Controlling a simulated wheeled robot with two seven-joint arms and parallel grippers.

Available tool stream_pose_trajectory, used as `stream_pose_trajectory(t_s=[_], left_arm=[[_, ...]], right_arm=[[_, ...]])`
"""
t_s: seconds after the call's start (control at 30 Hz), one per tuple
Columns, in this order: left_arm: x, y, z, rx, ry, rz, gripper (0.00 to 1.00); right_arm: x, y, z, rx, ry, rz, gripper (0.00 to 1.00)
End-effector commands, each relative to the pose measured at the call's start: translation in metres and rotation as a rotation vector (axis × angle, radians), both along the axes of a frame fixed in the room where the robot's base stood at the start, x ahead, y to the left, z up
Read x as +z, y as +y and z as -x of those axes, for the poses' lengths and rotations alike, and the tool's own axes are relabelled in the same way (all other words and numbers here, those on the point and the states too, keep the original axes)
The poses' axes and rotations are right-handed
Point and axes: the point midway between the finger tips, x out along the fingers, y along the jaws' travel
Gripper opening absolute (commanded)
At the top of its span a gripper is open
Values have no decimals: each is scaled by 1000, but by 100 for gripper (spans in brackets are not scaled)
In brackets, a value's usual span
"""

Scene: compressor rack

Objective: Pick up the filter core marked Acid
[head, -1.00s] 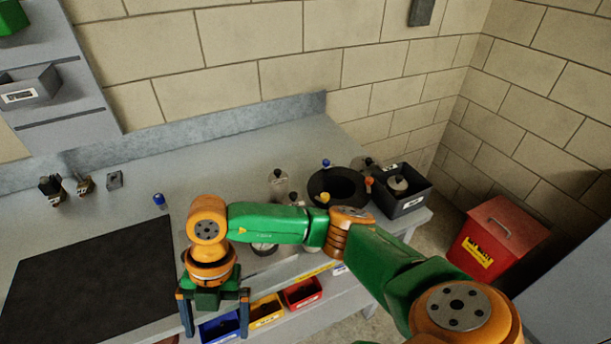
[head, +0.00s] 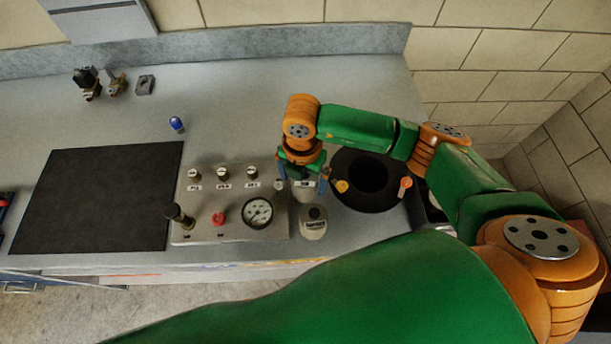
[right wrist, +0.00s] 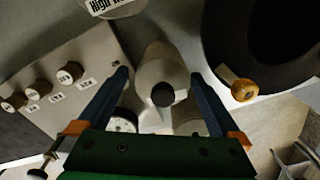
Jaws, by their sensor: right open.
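My right gripper (head: 303,181) is open and points down over the bench between the control panel and the black ring. A pale filter core (head: 304,193) stands below it. In the right wrist view this core (right wrist: 163,75), with a dark round cap, lies between the two open fingers, with a gap on each side. A second pale core (head: 313,223) with a dark cap stands closer to the front edge. A third, labelled "High…" (right wrist: 108,6), is cut off at the top of the right wrist view. I cannot read "Acid" on any label. My left gripper is out of view.
A control panel (head: 205,228) with knobs and a gauge (head: 257,213) stands close on the left. A black ring (head: 372,205) with coloured knobs stands close on the right. A blue-capped item (head: 177,124) and a dark mat (head: 95,200) lie farther left.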

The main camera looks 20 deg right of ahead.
Motion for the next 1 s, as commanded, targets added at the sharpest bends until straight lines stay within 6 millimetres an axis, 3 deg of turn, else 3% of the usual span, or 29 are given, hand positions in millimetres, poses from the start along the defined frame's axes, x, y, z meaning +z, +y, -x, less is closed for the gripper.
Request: stream_pose_trajectory(t_s=[0.1,0.3,0.67,0.9,1.0], left_arm=[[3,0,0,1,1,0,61],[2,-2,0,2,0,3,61],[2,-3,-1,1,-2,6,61],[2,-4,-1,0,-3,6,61],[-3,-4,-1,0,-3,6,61]], right_arm=[[-13,0,1,1,1,1,100],[-15,1,0,2,-1,-1,100],[-14,1,0,2,-1,-1,3],[-13,1,0,2,-1,-1,0],[1,1,-1,3,-5,-4,0]])
